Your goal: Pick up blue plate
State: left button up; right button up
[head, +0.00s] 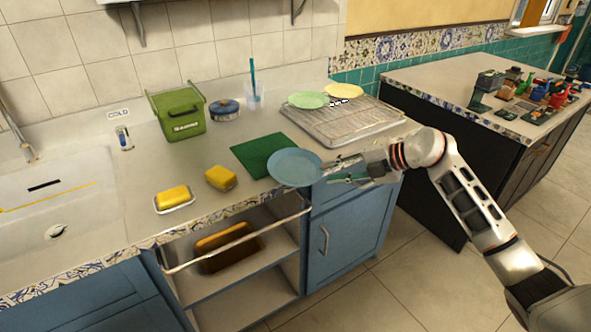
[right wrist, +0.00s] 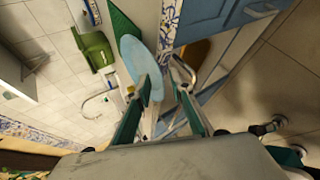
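The blue plate (head: 295,167) is near the counter's front edge, overlapping the corner of a green mat (head: 264,154) in the head view. I cannot tell whether it rests flat or overhangs the edge. My right gripper (head: 332,170) is just right of the plate, its two fingers spread apart and pointing at the plate's right rim. In the right wrist view, the plate (right wrist: 136,62) shows beyond the left finger of the gripper (right wrist: 166,86), which partly hides its rim. The fingers have a gap between them and do not pinch the plate. My left gripper is out of view.
Yellow sponges (head: 220,178) lie left of the plate. A wire rack tray (head: 345,128) holds a green plate (head: 308,100) and a yellow plate (head: 345,91). A green bin (head: 180,113) stands behind. Below the counter are an open shelf (head: 235,262) and a blue cabinet door (head: 345,235).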

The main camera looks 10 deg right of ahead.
jog(key=shift+x, duration=1.1)
grip_shut()
